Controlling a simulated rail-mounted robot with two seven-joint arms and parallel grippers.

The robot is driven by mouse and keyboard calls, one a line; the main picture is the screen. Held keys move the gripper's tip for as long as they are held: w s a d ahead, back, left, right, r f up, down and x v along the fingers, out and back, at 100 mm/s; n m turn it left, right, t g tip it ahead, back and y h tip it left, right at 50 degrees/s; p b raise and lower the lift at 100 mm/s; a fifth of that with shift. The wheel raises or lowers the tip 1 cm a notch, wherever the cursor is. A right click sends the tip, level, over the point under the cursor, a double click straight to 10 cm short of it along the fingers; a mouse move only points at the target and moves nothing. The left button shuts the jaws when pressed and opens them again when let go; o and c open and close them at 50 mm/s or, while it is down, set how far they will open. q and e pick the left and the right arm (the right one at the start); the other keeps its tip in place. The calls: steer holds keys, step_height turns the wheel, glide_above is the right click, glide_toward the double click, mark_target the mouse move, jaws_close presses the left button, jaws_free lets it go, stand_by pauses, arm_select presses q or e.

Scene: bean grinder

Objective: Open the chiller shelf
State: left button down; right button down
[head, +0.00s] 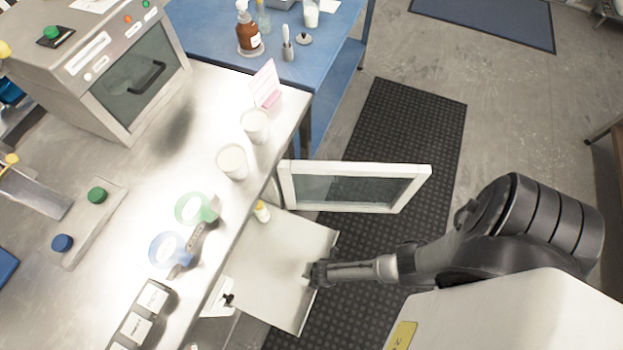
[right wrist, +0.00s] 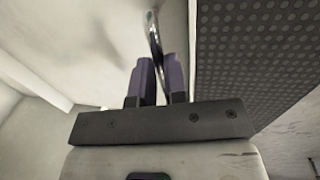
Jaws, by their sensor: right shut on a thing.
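The chiller shelf (head: 275,262) is a flat white panel that stands out from below the counter, over the dark floor mat. A small bottle with a yellow cap (head: 262,212) stands at its back end. The chiller's glass door (head: 355,187), framed in white, stands swung open beside the shelf. My right gripper (head: 314,273) is at the shelf's outer edge. In the right wrist view its two fingers (right wrist: 160,82) are shut on a curved metal handle (right wrist: 154,40) at that edge. My left gripper is not in view.
The steel counter (head: 215,95) holds two white cups (head: 232,162), a green ring (head: 196,208), a blue ring (head: 170,250) and a grey machine (head: 110,65). A blue table (head: 200,25) stands behind. The black floor mat (head: 400,120) is clear beyond the door.

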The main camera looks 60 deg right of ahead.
steer(key=shift+s+d, duration=0.1)
steer(key=shift+s, duration=0.05)
steer(key=c, duration=1.2)
jaws_free()
steer(key=shift+o, duration=0.2)
steer(key=shift+r, duration=0.2)
step_height(320, 180, up, 13)
steer(key=s+p, duration=0.2)
steer(key=p, duration=0.6)
steer(key=shift+s+d, duration=0.2)
steer(key=shift+s, duration=0.1)
